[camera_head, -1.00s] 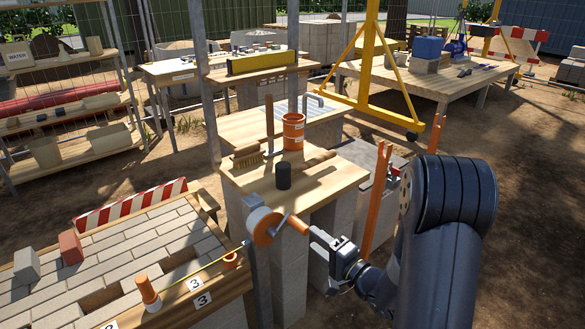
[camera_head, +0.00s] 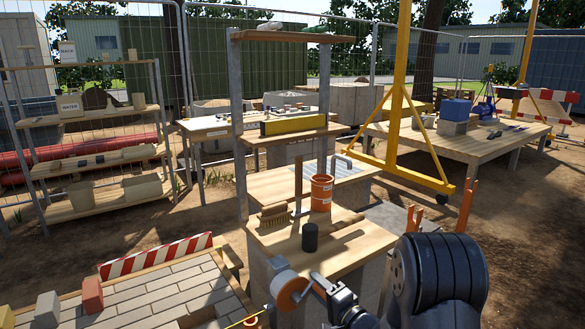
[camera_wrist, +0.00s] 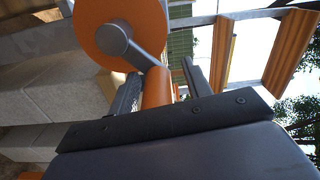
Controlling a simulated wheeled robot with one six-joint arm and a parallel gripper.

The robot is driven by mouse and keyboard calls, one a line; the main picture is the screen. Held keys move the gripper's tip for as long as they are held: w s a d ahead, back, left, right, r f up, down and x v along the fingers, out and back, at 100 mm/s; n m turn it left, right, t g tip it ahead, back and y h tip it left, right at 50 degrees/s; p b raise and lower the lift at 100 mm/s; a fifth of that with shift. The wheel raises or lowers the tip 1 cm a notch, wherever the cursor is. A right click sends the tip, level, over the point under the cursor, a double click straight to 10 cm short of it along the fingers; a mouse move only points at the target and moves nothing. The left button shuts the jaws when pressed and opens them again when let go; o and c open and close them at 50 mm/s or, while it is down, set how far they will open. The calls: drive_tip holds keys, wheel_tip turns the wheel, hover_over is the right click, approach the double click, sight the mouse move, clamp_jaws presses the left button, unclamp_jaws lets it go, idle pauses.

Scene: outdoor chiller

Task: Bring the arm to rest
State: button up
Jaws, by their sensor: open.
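My gripper (camera_wrist: 160,84) is open. In the wrist view its two dark fingers stand on either side of an orange handle (camera_wrist: 157,90). I cannot tell whether either finger touches it. The handle belongs to the crank of an orange reel (camera_wrist: 112,22) with a grey hub. In the head view the reel (camera_head: 290,293) is at the bottom centre, by the front edge of a wooden bench top. My gripper (camera_head: 328,291) is just right of the reel there, near the handle. My dark arm fills the lower right and hides part of the ground.
The bench top (camera_head: 345,240) holds a black cylinder (camera_head: 310,237), a brush (camera_head: 274,216) and an orange cup (camera_head: 321,192). A block-paved table (camera_head: 165,295) with a striped board is at lower left. Orange posts (camera_head: 466,205) stand behind my arm. Open dirt lies right.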

drive_tip(key=shift+d+m, duration=0.1)
drive_tip(key=shift+m, duration=0.2)
drive_tip(key=v, duration=1.1)
drive_tip(key=x, duration=1.1)
drive_tip(key=shift+w+f, duration=0.1)
drive_tip(key=shift+s+a+r+n+b, duration=0.15)
drive_tip(key=shift+a+r+n+b, duration=0.05)
drive_tip(key=shift+n, duration=0.35)
drive_tip(key=shift+s+a+r+n+b, duration=0.15)
drive_tip(key=shift+r+n+b, duration=0.05)
drive_tip(key=shift+n, duration=0.35)
drive_tip(key=shift+r, duration=0.1)
